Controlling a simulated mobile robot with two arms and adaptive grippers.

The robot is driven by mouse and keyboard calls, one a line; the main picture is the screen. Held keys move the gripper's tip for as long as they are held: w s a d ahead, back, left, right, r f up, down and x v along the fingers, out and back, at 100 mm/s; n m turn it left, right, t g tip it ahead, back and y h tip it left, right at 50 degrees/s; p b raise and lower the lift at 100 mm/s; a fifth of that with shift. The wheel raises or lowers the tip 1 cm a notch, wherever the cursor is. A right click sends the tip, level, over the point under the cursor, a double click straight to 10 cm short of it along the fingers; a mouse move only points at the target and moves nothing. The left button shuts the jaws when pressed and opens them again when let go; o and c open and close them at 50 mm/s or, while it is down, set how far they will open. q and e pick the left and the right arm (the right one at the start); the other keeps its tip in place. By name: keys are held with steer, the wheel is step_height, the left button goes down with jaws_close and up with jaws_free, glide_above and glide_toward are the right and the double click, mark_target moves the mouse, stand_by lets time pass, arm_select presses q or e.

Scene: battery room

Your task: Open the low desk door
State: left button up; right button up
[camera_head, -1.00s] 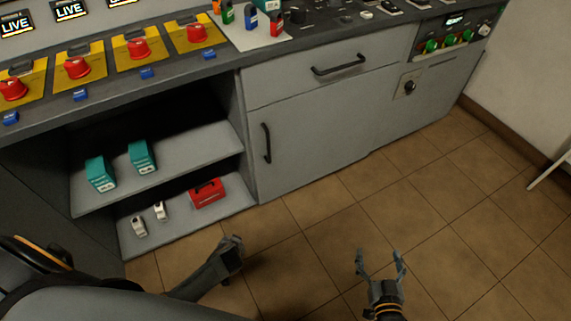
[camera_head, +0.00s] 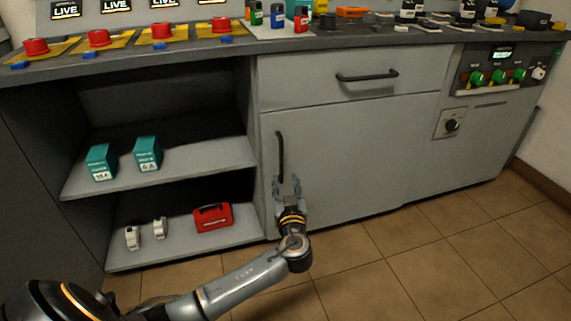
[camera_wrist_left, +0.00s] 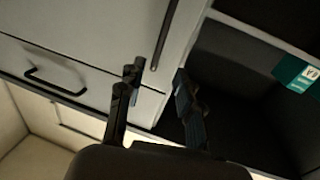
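The low desk door (camera_head: 340,165) is a grey panel under the drawer, and it is closed. Its black vertical handle (camera_head: 280,157) is near the door's left edge. My left gripper (camera_head: 288,183) is in front of the door at the handle's lower end, fingers pointing up and apart. In the left wrist view, the open fingers of the left gripper (camera_wrist_left: 156,82) show with the handle (camera_wrist_left: 165,35) ahead, roughly in line with the gap between them. I cannot tell whether they touch it. My right gripper is not in view.
A drawer (camera_head: 350,75) with a black horizontal handle (camera_head: 367,76) is above the door. Left of it, open shelves (camera_head: 215,158) hold teal boxes (camera_head: 148,153) and a red box (camera_head: 213,217). A key switch panel (camera_head: 450,124) is to the right. The tiled floor (camera_head: 390,250) is clear.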

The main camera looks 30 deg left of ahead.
mark_target(281, 157)
arm_select(q)
steer(key=b+x, duration=0.3)
steer(key=x, duration=1)
steer(key=shift+s, duration=0.1)
steer(key=shift+c, duration=0.2)
jaws_close()
